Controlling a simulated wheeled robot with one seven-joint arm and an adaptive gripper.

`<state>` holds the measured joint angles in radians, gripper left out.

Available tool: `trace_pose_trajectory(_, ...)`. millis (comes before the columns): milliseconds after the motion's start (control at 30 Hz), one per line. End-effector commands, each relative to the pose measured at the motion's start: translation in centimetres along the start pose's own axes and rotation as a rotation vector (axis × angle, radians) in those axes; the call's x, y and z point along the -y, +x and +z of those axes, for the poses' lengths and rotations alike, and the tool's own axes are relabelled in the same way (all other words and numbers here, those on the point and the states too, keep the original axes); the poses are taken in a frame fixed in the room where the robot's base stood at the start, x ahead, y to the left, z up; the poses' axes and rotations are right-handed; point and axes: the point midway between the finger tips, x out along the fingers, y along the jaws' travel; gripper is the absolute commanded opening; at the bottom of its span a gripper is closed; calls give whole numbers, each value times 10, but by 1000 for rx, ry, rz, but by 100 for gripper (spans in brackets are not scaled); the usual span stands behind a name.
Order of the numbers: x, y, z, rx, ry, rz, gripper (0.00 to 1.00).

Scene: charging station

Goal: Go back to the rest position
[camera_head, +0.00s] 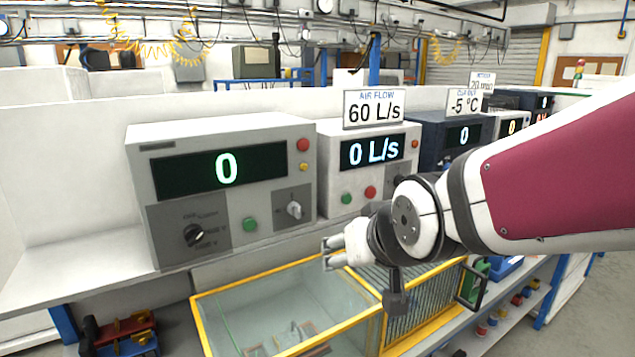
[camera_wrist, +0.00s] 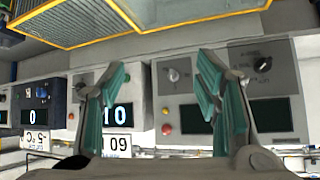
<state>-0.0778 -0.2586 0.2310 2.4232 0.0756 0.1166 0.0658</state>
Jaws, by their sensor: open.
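My gripper (camera_head: 334,253) is in front of the instrument shelf, at the end of my white and dark red arm. In the wrist view its two fingers (camera_wrist: 160,88) with green pads are spread apart and nothing is between them. It hangs over the yellow-framed glass box (camera_head: 288,272), in front of the white air flow unit (camera_head: 330,187). The air flow unit reads "0 L/s" and carries a "60 L/s" sign (camera_head: 374,108). The wrist view is upside down and shows the grey unit (camera_wrist: 195,84) and the white unit (camera_wrist: 139,95) ahead of the fingers.
A grey unit (camera_head: 223,132) reading 0, with knobs and a green button, stands at the left. A dark unit (camera_head: 428,131) with a "-5 °C" sign stands farther right. Red clamps (camera_head: 125,330) lie low at the left. The shelf's left end (camera_head: 60,270) is bare.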

Motion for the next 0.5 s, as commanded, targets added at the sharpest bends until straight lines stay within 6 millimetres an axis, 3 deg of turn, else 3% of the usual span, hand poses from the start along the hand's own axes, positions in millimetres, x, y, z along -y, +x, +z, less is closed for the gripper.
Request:
trace_pose_trajectory(33,-16,-21,7,27,6,34,57)
trace_pose_trajectory(200,-59,-86,50,164,49,122,57)
trace_pose_trajectory(400,-84,-145,100,295,110,168,57)
trace_pose_trajectory(500,-88,-160,116,333,128,175,57)
